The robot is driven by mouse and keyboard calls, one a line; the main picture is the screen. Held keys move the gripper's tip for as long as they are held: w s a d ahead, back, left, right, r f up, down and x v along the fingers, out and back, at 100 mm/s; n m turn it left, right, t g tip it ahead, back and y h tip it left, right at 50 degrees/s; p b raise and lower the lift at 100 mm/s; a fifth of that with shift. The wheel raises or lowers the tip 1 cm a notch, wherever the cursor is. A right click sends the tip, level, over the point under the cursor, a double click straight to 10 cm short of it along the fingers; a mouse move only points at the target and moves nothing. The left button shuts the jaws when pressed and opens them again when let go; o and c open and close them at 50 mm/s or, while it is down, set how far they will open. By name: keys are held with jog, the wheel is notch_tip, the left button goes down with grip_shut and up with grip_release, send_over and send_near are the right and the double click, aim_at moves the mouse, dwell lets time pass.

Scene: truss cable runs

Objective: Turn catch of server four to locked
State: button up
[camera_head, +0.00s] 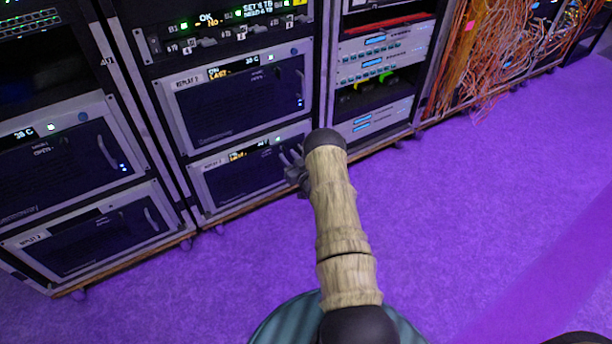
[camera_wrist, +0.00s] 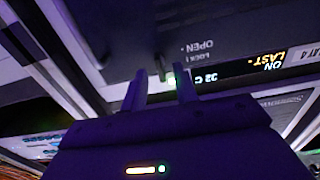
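My gripper (camera_head: 292,160) is at the right side of the lower server (camera_head: 240,183) in the middle rack. In the wrist view, my gripper (camera_wrist: 160,78) points at the server's front, which appears upside down. Its two fingers are apart. A small catch (camera_wrist: 162,66) stands out between the fingertips, beside the inverted words OPEN and LOCK; contact cannot be told. A lit green lamp is beside it. The server's display reads LAST ON, and its partly cut label (camera_wrist: 302,55) seems to end in 4. In the head view the catch is hidden by my gripper and arm.
Another server (camera_head: 238,98) with a curved handle sits directly above. Two similar servers (camera_head: 60,160) (camera_head: 95,232) are in the left rack. Orange cables (camera_head: 485,50) hang at the right rack. The purple floor (camera_head: 500,210) at the right is clear.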

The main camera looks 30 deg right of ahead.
jog(key=s+p, duration=0.5)
jog(key=s, duration=1)
jog(key=shift+s+d, duration=0.15)
jog(key=shift+d, duration=0.1)
jog(key=w+a+r+g, duration=0.25)
jog(key=w+r, duration=0.35)
jog(key=r, duration=0.3)
jog(key=a+r+g+h+p, duration=0.2)
jog(key=a+r+g, duration=0.3)
jog(key=r, duration=0.4)
jog(key=s+a+r+g, duration=0.3)
jog(key=s+a+r, duration=0.2)
jog(key=s, duration=0.4)
jog(key=s+a+r+g+y+p, duration=0.1)
jog(key=s+a+r+g, duration=0.1)
jog(key=s+a+r, duration=0.45)
jog(key=s+a+r+g, duration=0.3)
jog(key=s, duration=0.8)
jog(key=w+p+v, duration=0.2)
jog(key=p+v, duration=1)
jog(key=w+d+r+p+v, duration=0.1)
jog(key=w+p+v, duration=0.2)
jog(key=p+v, duration=0.9)
jog(key=w+p+v, duration=0.3)
jog(key=p+v, duration=1)
jog(key=p, duration=0.1)
jog(key=shift+w+d+r, duration=0.15)
jog(key=shift+d+r, duration=0.2)
jog(key=shift+r, duration=0.05)
